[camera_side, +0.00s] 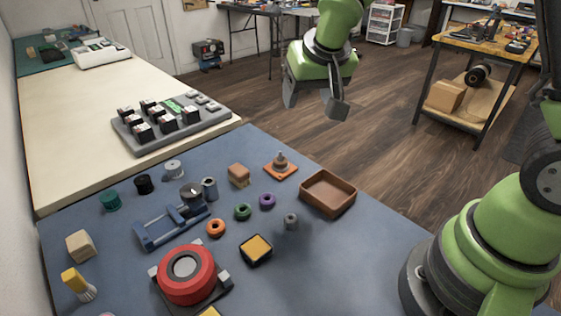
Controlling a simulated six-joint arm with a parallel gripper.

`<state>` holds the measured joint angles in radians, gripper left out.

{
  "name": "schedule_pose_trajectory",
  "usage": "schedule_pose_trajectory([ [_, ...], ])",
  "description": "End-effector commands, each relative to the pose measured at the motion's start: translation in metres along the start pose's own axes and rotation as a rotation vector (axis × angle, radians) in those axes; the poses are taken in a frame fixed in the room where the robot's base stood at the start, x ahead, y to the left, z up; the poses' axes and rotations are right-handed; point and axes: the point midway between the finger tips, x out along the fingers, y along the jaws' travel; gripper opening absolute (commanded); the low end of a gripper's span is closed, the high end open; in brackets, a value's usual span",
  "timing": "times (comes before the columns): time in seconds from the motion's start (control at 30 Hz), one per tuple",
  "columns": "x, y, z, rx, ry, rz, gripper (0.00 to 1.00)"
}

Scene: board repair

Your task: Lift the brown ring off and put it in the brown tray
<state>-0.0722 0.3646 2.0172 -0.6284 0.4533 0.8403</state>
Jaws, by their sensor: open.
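The brown tray (345,207) is an open, empty-looking box at the right of the blue mat. An orange square base with a small upright stack (281,163) stands just left of and behind the tray. The stack looks greyish with a brownish part low down; I cannot clearly make out a brown ring on it. Loose on the mat are a purple ring (267,201), a green ring (243,212) and an orange ring (216,228). My gripper (314,100) is open and empty, its fingers apart, high above and beyond the tray and stack.
A brown block (239,175), a grey nut-like part (291,221) and a yellow-topped block (256,249) lie near the rings. A blue fixture (172,225) and a red round device (186,274) are at left. Some mat is bare right of the yellow-topped block.

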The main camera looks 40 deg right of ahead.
Motion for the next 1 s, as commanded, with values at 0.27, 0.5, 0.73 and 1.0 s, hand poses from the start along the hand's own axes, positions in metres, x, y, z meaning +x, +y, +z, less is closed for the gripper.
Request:
schedule_pose_trajectory([
  [0.27,0.086,-0.021,0.013,-0.047,-0.052,0.014,0.64],
  [0.5,0.115,-0.024,0.018,-0.052,-0.062,0.012,0.64],
  [0.73,0.142,-0.023,0.020,-0.053,-0.061,0.011,0.64],
  [1.0,0.171,-0.020,0.022,-0.051,-0.063,0.013,0.64],
])
